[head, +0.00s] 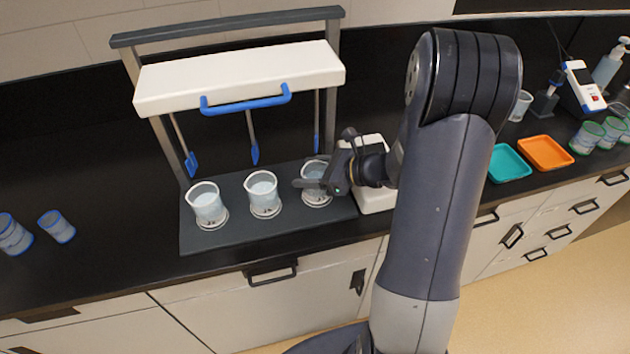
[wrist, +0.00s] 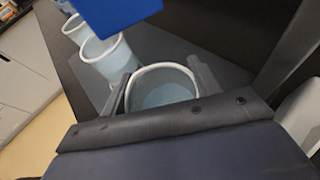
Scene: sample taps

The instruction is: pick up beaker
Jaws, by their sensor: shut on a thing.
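Three clear beakers with pale liquid stand in a row on a dark grey base plate (head: 240,232) under a stirrer frame. The left beaker (head: 207,205) and the middle beaker (head: 263,193) stand free. My gripper (head: 312,184) is shut on the right beaker (head: 314,169), coming from its right side. In the wrist view the held beaker (wrist: 163,88) sits between the two fingers, with liquid inside. I cannot tell whether it touches the base. The middle beaker also shows in the wrist view (wrist: 108,58).
A white stirrer head (head: 240,78) with a blue handle (head: 245,99) hangs above, its blue paddles (head: 255,154) reaching down near the beakers. A white box (head: 375,198) stands right of the plate. Blue-rimmed jars (head: 57,227) stand far left; teal (head: 508,164) and orange (head: 545,152) trays lie right.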

